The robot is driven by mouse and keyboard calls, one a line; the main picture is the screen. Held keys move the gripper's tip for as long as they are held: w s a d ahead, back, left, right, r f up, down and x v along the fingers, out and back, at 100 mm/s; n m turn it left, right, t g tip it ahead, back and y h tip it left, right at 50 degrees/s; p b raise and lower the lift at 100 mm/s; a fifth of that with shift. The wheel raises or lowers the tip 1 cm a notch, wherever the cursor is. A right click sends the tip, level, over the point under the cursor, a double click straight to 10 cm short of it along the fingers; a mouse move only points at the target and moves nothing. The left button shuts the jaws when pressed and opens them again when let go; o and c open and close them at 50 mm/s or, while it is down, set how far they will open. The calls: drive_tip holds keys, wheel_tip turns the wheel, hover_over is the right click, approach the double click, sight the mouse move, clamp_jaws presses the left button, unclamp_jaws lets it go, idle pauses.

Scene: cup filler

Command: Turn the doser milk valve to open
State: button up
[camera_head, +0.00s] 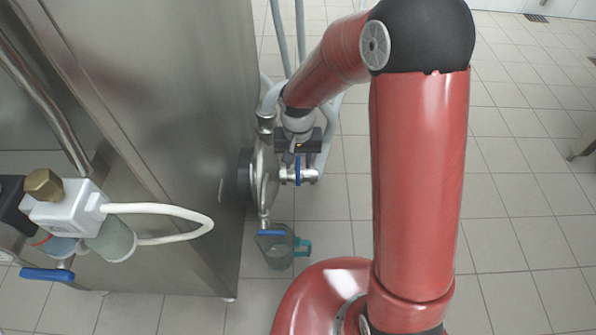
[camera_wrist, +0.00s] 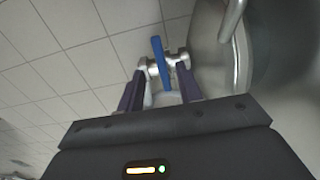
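A silver valve (camera_head: 311,175) with a blue handle (camera_head: 297,170) sits on the round steel flange at the machine's side. In the wrist view, the blue handle (camera_wrist: 158,55) stands nearly upright across the silver valve body (camera_wrist: 178,57). My gripper (camera_wrist: 161,73) is open, with its two dark fingers apart on either side of the handle's lower part. The fingertips are close to the valve body; I cannot tell whether they touch it. In the head view, my arm comes down from above the valve and the fingers are mostly hidden.
The steel machine (camera_head: 190,120) fills the left. Below the flange are another blue handle (camera_head: 271,233) and a clear cup (camera_head: 279,257) with a teal handle. A white box (camera_head: 66,208) with a looped hose is at far left.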

sight(298, 175)
drive_tip(key=shift+f+b, duration=0.4)
drive_tip(key=shift+f, duration=1.95)
drive_tip(key=shift+c, duration=0.2)
clamp_jaws()
